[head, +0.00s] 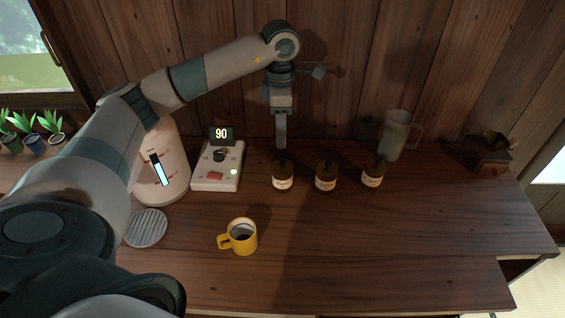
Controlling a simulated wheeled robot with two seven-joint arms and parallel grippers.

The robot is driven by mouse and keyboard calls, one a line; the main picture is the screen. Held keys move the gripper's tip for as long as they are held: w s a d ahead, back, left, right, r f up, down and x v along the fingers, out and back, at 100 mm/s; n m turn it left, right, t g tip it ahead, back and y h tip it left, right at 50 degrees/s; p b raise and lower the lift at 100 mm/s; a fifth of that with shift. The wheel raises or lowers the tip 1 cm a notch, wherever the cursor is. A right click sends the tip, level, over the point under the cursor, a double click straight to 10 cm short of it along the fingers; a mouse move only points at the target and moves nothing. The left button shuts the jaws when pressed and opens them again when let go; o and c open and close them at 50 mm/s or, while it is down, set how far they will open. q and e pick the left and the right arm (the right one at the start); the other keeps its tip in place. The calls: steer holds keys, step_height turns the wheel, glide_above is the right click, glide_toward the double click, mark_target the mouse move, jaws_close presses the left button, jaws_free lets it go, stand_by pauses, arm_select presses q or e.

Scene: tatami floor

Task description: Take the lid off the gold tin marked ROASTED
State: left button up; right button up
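Three small brown-gold tins with cream labels stand upright in a row on the wooden counter: a left tin (282,183), a middle tin (326,184) and a right tin (373,180). The label lettering is too small to read, so I cannot tell which one says ROASTED. Their tops look dark. My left gripper (281,146) points down just above or behind the left tin. Its fingers line up edge-on, so the gap between them is hidden, and I cannot tell whether it touches the tin. My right gripper is not in view.
A yellow mug (242,237) stands in front, with a round slatted coaster (146,228) to its left. A control box reading 90 (216,171) and a white dispenser (164,172) stand left of the tins. A clear pitcher (394,136) stands behind right. The right front counter is free.

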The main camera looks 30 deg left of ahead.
arm_select(q)
glide_above(282, 160)
steer(key=shift+a+f+p, duration=0.15)
steer(key=shift+f+p, duration=0.3)
steer(key=shift+f, duration=1.6)
steer(key=shift+f+p, duration=0.5)
steer(key=shift+p, duration=0.15)
steer(key=f, duration=0.1)
steer(key=f+p, duration=0.1)
steer(key=f, duration=0.1)
steer(key=shift+d+p, duration=0.25)
steer(key=shift+p, duration=0.1)
steer(key=shift+f, duration=0.6)
jaws_close()
